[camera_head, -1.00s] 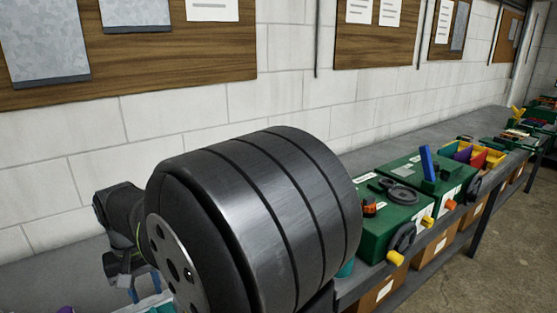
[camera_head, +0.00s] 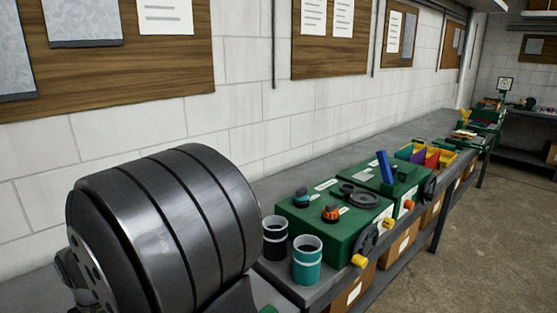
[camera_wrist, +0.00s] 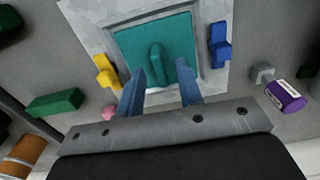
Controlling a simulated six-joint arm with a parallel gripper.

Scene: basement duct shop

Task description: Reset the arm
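My gripper (camera_wrist: 159,82) shows in the wrist view with its two blue fingers apart and nothing held between them. Beyond the fingertips is a teal square plate (camera_wrist: 127,48) with a raised teal handle (camera_wrist: 155,62), set in a pale metal frame (camera_wrist: 100,30). The handle appears between the fingers in the picture; I cannot tell how far off it is. In the head view, a large dark link of my arm fills the lower left, and my gripper does not show there.
Around the frame lie a yellow piece (camera_wrist: 105,71), blue piece (camera_wrist: 219,45), green block (camera_wrist: 54,103) and purple cylinder (camera_wrist: 286,96). The grey bench (camera_head: 300,170) holds a black cup (camera_head: 275,238), teal cup (camera_head: 307,262) and green boxes (camera_head: 345,235). A wall runs behind.

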